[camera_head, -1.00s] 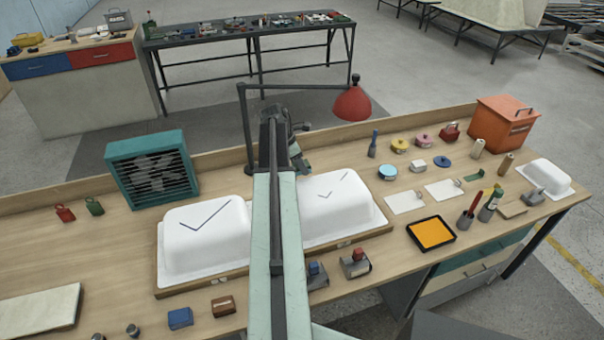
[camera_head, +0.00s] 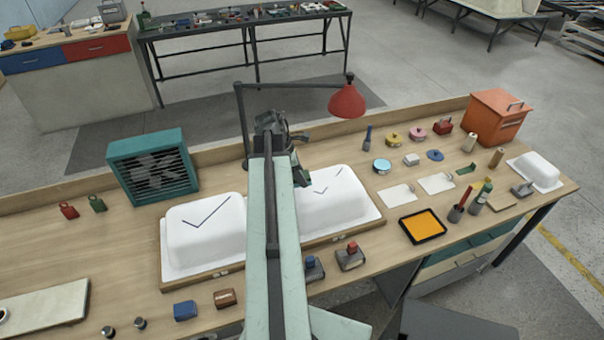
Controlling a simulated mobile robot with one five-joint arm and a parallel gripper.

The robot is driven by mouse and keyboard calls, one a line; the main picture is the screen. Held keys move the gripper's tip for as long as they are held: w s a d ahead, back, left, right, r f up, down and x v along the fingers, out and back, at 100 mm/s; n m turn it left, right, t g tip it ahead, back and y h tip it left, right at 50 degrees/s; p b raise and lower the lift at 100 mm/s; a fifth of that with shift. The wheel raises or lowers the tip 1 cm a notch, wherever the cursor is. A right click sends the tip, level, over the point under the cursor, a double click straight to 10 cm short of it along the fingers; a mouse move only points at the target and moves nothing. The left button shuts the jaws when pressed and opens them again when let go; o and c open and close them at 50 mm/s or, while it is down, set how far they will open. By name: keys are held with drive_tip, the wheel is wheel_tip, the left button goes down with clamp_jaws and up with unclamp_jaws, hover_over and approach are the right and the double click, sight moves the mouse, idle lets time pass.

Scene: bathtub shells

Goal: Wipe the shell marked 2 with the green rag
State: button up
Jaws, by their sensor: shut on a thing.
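Two white upturned shells stand side by side on a wooden base: the left shell (camera_head: 207,238) and the right shell (camera_head: 340,203). Each has a dark tick-like line on top. The small labels on the base's front edge are too small to read, so I cannot tell which shell is marked 2. My gripper (camera_head: 301,176) is at the upper left part of the right shell, shut on a dark green thing that looks like the green rag (camera_head: 303,181). I cannot tell if it touches the shell. My arm hides the gap between the shells.
A red lamp (camera_head: 347,101) hangs behind the right shell, its post beside my arm. A teal fan (camera_head: 153,168) stands behind the left shell. Small blocks (camera_head: 349,257) lie in front. An orange-filled tray (camera_head: 422,226), cards and tools occupy the right side.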

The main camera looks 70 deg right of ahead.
sight(340, 185)
drive_tip(key=shift+f+b, duration=2.05)
drive_tip(key=shift+f, duration=0.4)
drive_tip(key=shift+f+b, duration=1)
drive_tip(key=shift+d, duration=0.1)
drive_tip(key=shift+s+d+r, duration=0.15)
drive_tip(key=shift+s+d, duration=0.8)
drive_tip(key=shift+s, duration=0.25)
drive_tip(key=shift+s+d, duration=1.1)
drive_tip(key=shift+s, duration=0.2)
drive_tip(key=shift+s+d, duration=1.2)
drive_tip(key=shift+s, duration=0.3)
drive_tip(key=shift+s+d+f, duration=0.2)
drive_tip(key=shift+s+d, duration=0.8)
drive_tip(key=shift+s, duration=0.3)
drive_tip(key=shift+s+d, duration=0.1)
